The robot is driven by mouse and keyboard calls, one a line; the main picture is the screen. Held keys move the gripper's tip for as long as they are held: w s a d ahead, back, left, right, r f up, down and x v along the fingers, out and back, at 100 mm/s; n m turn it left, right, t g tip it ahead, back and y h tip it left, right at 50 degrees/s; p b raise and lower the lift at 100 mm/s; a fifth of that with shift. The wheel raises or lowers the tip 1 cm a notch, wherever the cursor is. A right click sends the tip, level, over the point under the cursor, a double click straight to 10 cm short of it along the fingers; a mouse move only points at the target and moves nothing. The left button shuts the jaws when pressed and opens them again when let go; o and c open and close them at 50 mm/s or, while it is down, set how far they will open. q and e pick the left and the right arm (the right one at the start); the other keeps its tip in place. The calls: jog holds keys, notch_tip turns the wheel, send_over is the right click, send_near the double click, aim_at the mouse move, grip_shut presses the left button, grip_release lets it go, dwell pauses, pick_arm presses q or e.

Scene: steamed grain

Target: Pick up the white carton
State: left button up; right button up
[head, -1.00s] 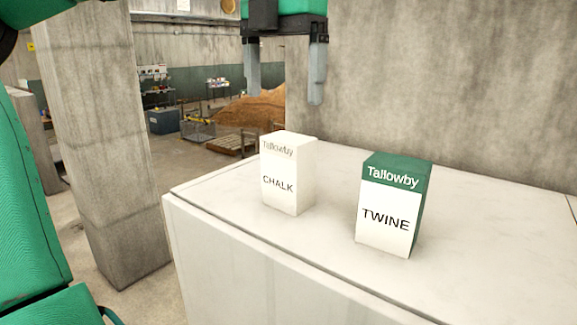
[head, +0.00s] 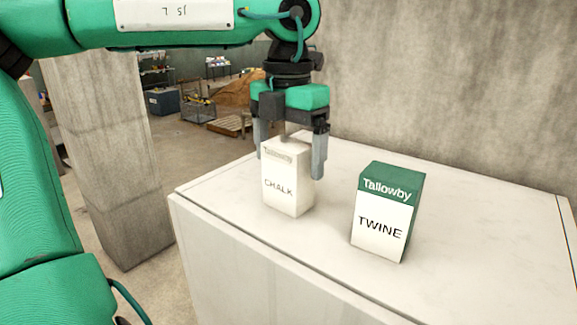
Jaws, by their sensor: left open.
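The white carton (head: 287,182), labelled "Tallowby CHALK", stands upright on the white counter (head: 462,262). My left gripper (head: 290,164) points down over it, open. One finger is at the carton's left side near the top, partly hidden behind it, and the other is at its right side. I cannot tell whether either finger touches the carton. My right gripper is not in view.
A green and white carton (head: 385,212) labelled "Tallowby TWINE" stands upright to the right of the white carton, with a gap between them. A concrete wall (head: 460,80) rises behind the counter. A concrete pillar (head: 112,170) stands at the left. The counter's right side is clear.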

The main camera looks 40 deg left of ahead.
pick_arm(q)
jog(key=shift+d, duration=0.1)
jog(key=shift+c, duration=1.3)
jog(key=c, duration=1)
jog(key=shift+o, duration=0.2)
jog(key=shift+r, duration=0.15)
